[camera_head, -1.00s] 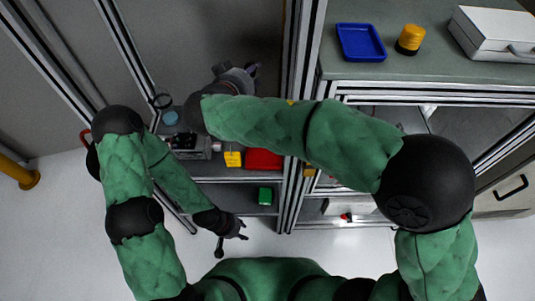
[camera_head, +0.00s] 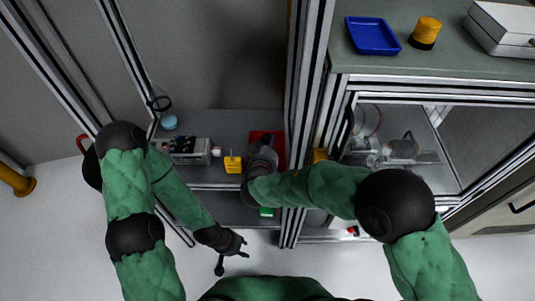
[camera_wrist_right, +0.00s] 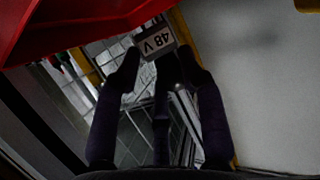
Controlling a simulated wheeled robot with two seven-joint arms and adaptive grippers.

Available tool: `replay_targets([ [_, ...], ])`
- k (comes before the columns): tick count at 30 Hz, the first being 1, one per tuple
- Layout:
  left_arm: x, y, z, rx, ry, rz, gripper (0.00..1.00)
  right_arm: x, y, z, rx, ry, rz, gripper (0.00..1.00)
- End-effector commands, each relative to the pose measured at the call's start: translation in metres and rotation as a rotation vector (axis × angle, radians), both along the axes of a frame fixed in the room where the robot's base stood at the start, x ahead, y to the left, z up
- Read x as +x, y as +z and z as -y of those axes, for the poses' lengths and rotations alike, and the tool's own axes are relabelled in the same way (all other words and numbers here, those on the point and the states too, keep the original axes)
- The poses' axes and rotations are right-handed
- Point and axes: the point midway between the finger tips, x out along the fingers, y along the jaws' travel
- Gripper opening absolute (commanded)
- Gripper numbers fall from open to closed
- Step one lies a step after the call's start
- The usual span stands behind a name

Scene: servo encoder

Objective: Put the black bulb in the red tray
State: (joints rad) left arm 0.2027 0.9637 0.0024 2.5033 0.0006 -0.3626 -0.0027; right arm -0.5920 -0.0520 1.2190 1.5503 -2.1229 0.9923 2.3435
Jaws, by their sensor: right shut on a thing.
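The red tray (camera_head: 281,144) sits on the shelf in the middle of the head view, partly hidden by my right gripper. In the right wrist view its red wall (camera_wrist_right: 70,28) fills the top left. My right gripper (camera_head: 263,147) is over the tray in the head view. My left gripper (camera_head: 233,254) is open and empty, low in front of the shelves.
On the shelf left of the tray are a yellow labelled block (camera_head: 233,164), a grey device (camera_head: 190,150) and a blue round thing (camera_head: 169,122). A green block (camera_head: 266,212) lies below. Metal posts (camera_head: 304,120) stand right of the tray. A blue tray (camera_head: 372,36) is on the counter.

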Motion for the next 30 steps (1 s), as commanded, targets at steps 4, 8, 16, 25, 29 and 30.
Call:
replay_targets([
  [4,0.000,-0.003,0.000,0.000,0.000,0.000,0.40,0.000,-0.009,0.000,0.000,0.000,0.001,0.07],
  [8,0.000,-0.008,0.000,0.000,0.000,0.000,0.40,0.000,-0.026,0.000,-0.001,-0.001,0.000,0.07],
  [16,0.000,-0.011,0.000,0.000,0.000,0.000,0.40,0.000,-0.039,0.000,0.002,-0.001,0.003,0.07],
  [25,0.000,-0.017,0.000,0.000,0.000,0.000,0.40,0.000,-0.042,0.000,0.001,0.000,0.003,0.07],
  [29,0.000,-0.018,0.000,0.000,0.000,0.000,0.40,0.000,-0.042,0.000,0.001,0.000,0.002,0.50],
  [30,0.000,-0.018,0.000,0.000,0.000,0.000,0.40,0.000,-0.042,0.000,0.001,0.000,0.002,0.50],
])
